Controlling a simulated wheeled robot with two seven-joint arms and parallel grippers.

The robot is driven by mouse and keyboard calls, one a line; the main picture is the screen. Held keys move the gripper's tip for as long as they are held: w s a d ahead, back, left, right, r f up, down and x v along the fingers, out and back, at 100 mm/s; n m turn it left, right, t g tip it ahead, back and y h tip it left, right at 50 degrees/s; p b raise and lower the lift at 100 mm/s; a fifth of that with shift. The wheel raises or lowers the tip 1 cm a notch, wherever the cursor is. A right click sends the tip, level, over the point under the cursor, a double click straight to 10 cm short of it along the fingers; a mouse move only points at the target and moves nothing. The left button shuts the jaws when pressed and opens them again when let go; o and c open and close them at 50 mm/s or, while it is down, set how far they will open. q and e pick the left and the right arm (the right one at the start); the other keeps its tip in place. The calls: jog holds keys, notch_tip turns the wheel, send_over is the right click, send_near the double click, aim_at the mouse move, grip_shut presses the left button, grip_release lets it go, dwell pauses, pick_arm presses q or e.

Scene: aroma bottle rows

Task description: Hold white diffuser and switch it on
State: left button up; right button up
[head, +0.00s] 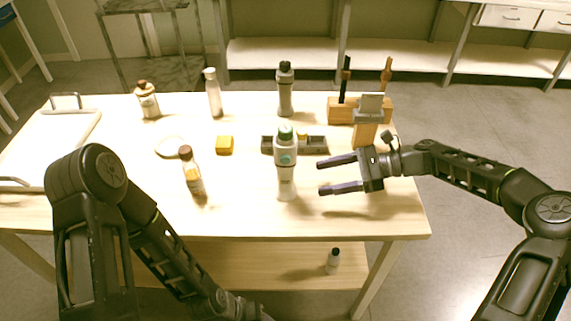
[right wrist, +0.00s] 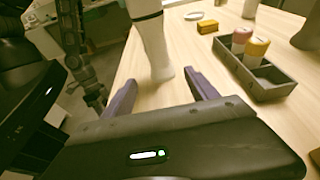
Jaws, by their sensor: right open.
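A tall white bottle-shaped diffuser (head: 286,180) with a dark green cap and a round green mark on its front stands upright near the front middle of the table. My right gripper (head: 320,175) is to its right, with its two fingers apart and pointing left at it. The fingers are empty and a gap shows between them and the diffuser. In the right wrist view the diffuser's lower part (right wrist: 154,45) stands just beyond the open right fingers (right wrist: 160,82); its top is cut off. My left arm reaches down to the bottom edge of the head view, and its gripper is not seen.
A grey compartment tray (head: 316,145) with small bottles is behind the diffuser. A grey bottle (head: 286,95) and wooden tool holder (head: 340,110) stand behind. A small bottle (head: 333,262) is on the lower shelf.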

aim_at(290, 184)
jog(key=shift+f, duration=0.1)
jog(key=shift+b+x, duration=0.3)
jog(key=shift+x, duration=0.5)
jog(key=b+x, duration=0.1)
jog(key=x, duration=0.7)
jog(key=shift+a+b, duration=0.2)
jog(key=shift+b, duration=0.2)
pick_arm(q)
notch_tip(290, 184, down, 2)
jog(key=shift+f, duration=0.25)
pick_arm(e)
jog(key=shift+c, duration=0.5)
pick_arm(q)
jog(key=shift+c, duration=0.2)
pick_arm(e)
jog(key=c, duration=0.8)
pick_arm(q)
grip_shut()
